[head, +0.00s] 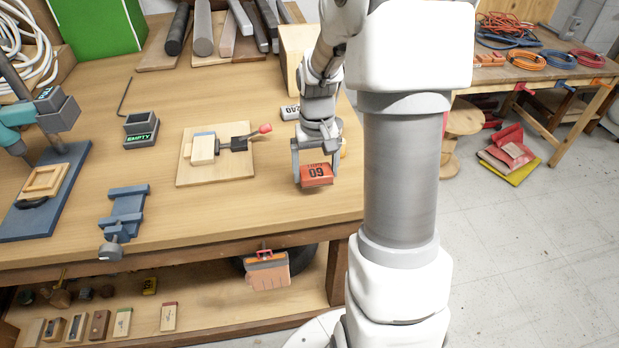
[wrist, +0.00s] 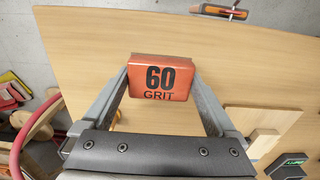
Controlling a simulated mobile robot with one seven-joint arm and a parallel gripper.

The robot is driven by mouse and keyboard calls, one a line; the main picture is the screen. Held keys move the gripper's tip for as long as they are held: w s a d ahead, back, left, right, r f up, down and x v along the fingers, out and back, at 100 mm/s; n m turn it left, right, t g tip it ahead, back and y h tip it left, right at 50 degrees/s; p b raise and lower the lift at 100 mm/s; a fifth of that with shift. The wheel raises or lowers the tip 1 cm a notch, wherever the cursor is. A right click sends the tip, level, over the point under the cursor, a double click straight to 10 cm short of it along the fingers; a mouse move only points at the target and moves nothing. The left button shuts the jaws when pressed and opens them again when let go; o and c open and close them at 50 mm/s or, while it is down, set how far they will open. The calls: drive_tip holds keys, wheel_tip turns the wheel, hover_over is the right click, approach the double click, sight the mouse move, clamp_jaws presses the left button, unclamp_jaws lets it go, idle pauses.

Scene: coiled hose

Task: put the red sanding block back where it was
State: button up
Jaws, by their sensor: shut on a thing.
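The red sanding block (head: 317,174) is orange-red and reads 60 in the head view, where the print looks upside down. In the wrist view the same block (wrist: 161,78) reads "60 GRIT". My gripper (head: 314,165) is shut on it, with one finger on each side; the fingers (wrist: 160,85) also show in the wrist view. The block is over the right part of the wooden workbench (head: 270,215), close to its front right corner. I cannot tell whether it touches the bench top. No marked place for the block is plain in these views.
A wooden board with a red-handled clamp (head: 215,152) lies left of my gripper. A blue vise (head: 124,212) and a box labelled EMPTY (head: 141,130) stand further left. A small labelled block (head: 290,112) lies behind my gripper. Bare bench top lies between board and front edge.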

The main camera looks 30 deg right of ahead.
sight(311, 190)
drive_tip(key=shift+w+a+f, duration=0.2)
drive_tip(key=shift+w+f, duration=0.2)
drive_tip(key=shift+w, duration=0.35)
drive_tip(key=shift+f, duration=2)
drive_tip(key=shift+f, duration=0.1)
drive_tip(key=shift+f+b, duration=0.15)
drive_tip(key=shift+b, duration=0.15)
drive_tip(key=o, duration=1.1)
drive_tip(key=shift+r, duration=0.2)
